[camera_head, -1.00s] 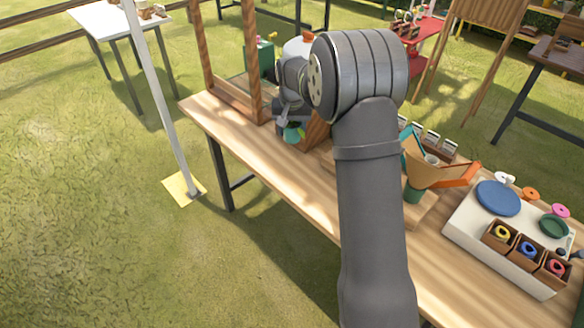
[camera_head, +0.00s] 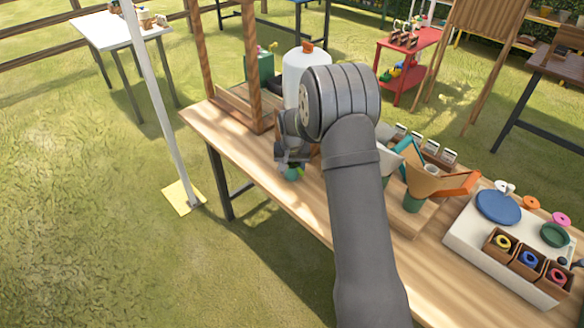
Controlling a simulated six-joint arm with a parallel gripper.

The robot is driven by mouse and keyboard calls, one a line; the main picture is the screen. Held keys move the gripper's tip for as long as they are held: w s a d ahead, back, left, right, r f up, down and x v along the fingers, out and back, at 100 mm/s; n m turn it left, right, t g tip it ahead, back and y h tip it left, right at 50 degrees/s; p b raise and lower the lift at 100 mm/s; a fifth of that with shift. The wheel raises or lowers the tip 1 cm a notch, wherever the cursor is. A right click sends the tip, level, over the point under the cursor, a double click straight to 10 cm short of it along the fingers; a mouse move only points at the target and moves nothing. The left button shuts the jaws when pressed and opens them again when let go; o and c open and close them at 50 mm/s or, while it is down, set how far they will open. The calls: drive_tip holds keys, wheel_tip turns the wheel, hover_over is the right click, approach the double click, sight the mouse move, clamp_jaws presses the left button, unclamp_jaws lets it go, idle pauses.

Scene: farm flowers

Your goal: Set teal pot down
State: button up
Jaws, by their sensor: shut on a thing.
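The teal pot (camera_head: 291,174) shows as a small rounded shape near the front edge of the wooden table, in the middle of the head view. A bit of green shows at its top right. My gripper (camera_head: 291,160) is shut on the pot from above, and its fingers cover much of it. I cannot tell whether the pot's base touches the tabletop (camera_head: 262,152).
A wooden frame (camera_head: 255,75) stands left of the pot. A white tank with an orange cap (camera_head: 305,68) stands behind my wrist. To the right are an orange funnel-like holder (camera_head: 424,180) and a white board (camera_head: 487,248) with discs and small boxes.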

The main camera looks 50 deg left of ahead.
sight(292, 167)
drive_tip(key=o, duration=1.1)
drive_tip(key=shift+f, duration=0.1)
drive_tip(key=r, duration=0.4)
drive_tip(key=s+d+r, duration=0.1)
drive_tip(key=r, duration=0.7)
drive_tip(key=shift+s+d+r, duration=0.1)
drive_tip(key=shift+s+d, duration=0.05)
